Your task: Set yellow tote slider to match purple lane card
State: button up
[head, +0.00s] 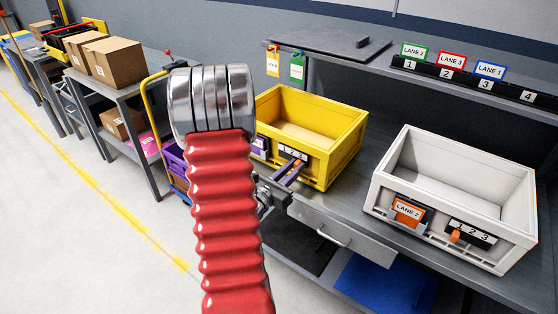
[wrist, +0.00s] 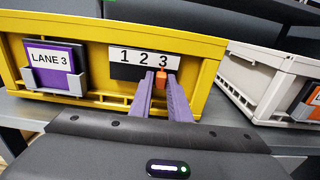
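The yellow tote (head: 318,166) stands on the bench; its front also shows in the wrist view (wrist: 205,75). The purple lane card (wrist: 55,62) in its left holder reads LANE 3. The number plate (wrist: 118,68) reads 1 2 3. The orange slider tab (wrist: 161,79) stands below the 3. My gripper (wrist: 160,80) has its two purple fingers on either side of this tab, close to it. Whether they press on it I cannot tell. In the head view my gripper (head: 291,170) is at the tote's front, and my red arm hides part of the tote's left side.
A grey tote (head: 450,185) stands to the right, with an orange LANE 2 card (head: 409,212) and its own orange slider (head: 455,236). A drawer (head: 340,232) is under the bench. Numbered cards stand on the shelf behind. The floor at left is clear.

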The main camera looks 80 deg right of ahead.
jog(key=shift+o, duration=1.3)
jog(key=v, duration=0.7)
dwell(0.5)
